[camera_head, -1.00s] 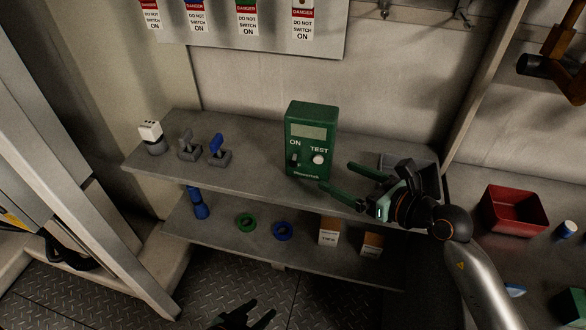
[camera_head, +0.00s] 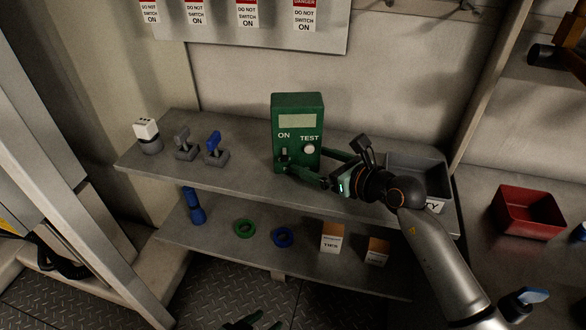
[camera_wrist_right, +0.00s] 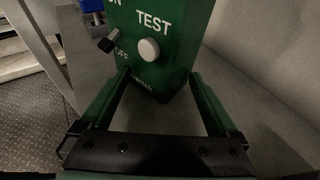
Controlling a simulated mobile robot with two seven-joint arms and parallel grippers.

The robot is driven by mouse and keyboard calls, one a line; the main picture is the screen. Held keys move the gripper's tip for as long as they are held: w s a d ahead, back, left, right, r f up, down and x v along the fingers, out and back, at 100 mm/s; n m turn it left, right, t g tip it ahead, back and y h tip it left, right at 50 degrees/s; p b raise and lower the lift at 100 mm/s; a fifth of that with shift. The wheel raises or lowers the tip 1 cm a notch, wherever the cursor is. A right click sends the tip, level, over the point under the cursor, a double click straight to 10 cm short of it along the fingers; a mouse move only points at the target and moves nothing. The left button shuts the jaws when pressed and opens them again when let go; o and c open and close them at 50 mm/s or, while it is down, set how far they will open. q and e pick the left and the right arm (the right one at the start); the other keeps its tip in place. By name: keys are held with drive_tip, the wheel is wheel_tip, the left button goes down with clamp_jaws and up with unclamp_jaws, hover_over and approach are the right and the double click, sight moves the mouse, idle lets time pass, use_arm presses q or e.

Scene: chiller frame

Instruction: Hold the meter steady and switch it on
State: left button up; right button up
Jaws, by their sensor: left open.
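The green meter (camera_head: 297,108) stands upright on the upper shelf, its screen, knob and TEST button facing me. Its dark knob (camera_wrist_right: 108,44) is beside the ON and OFF marks, and its pale TEST button (camera_wrist_right: 149,50) shows in the right wrist view. My right gripper (camera_head: 308,165) reaches in from the right, low at the meter. In the right wrist view its fingers (camera_wrist_right: 160,92) lie on either side of the meter's lower part. I cannot tell whether they press on it. My left gripper (camera_head: 255,323) is open at the bottom edge, mostly cut off, away from the meter.
A grey bin (camera_head: 418,172) stands on the shelf behind my right wrist. A white-topped switch (camera_head: 146,130), a grey one (camera_head: 185,144) and a blue one (camera_head: 213,147) stand left of the meter. The lower shelf holds rings and small boxes. A red bin (camera_head: 528,212) is at the right.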

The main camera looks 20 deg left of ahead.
drive_tip(key=shift+a, duration=0.1)
clamp_jaws()
idle(0.8)
drive_tip(key=shift+o, duration=0.4)
unclamp_jaws()
drive_tip(key=shift+w, duration=0.1)
idle(0.4)
